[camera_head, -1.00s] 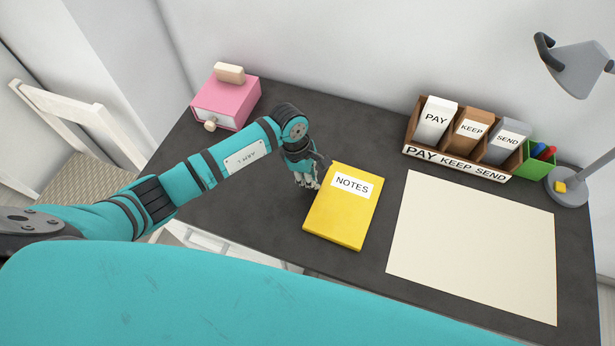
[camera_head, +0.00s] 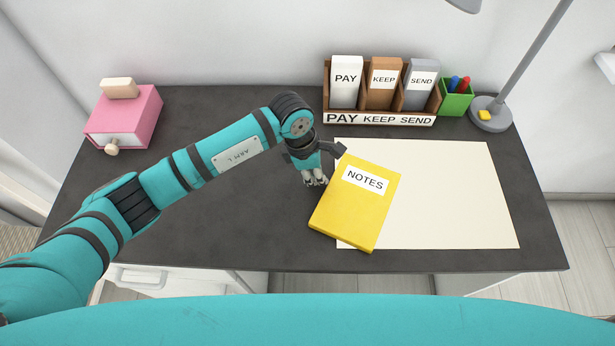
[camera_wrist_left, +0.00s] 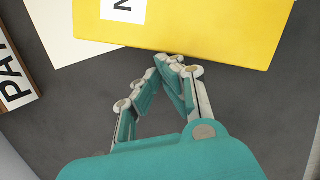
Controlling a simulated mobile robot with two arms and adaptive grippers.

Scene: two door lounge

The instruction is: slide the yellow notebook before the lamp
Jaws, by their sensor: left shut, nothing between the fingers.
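The yellow notebook (camera_head: 352,210), with a white NOTES label, lies flat and slightly turned on the dark desk. Its right part overlaps the left edge of the cream paper sheet. My left gripper (camera_head: 316,181) is shut and empty, low beside the notebook's left edge. In the left wrist view the closed fingertips (camera_wrist_left: 176,62) are at or very close to the edge of the notebook (camera_wrist_left: 200,25); I cannot tell if they touch. The grey lamp (camera_head: 490,113) stands at the back right, its head cut off by the top of the head view. My right gripper is not in view.
The cream sheet (camera_head: 450,190) covers the right of the desk (camera_head: 200,220). Behind it stand a PAY KEEP SEND organizer (camera_head: 380,119) and a green pen cup (camera_head: 457,103). A pink box (camera_head: 125,115) stands at the left.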

